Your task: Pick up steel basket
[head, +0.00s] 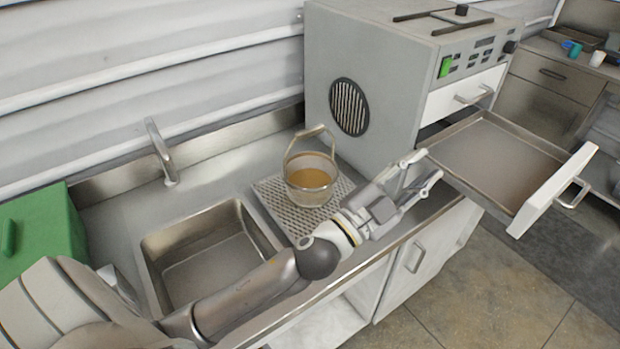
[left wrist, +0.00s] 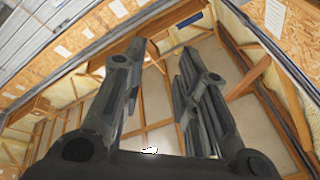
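The steel basket (head: 311,182) stands upright on a perforated drain plate (head: 272,193) on the counter, with its hooped handle raised and brown material inside. My left gripper (head: 428,166) is to the right of the basket, apart from it, near the open drawer. Its fingers are spread with nothing between them. In the left wrist view the two fingers (left wrist: 162,75) are also apart, with only walls and ceiling framing behind them. My right gripper is not in view.
A sink (head: 155,262) lies left of the drain plate, with a faucet (head: 162,155) behind it. A grey machine (head: 390,80) stands behind, its drawer (head: 500,150) pulled out to the right. A green box (head: 45,235) sits at far left.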

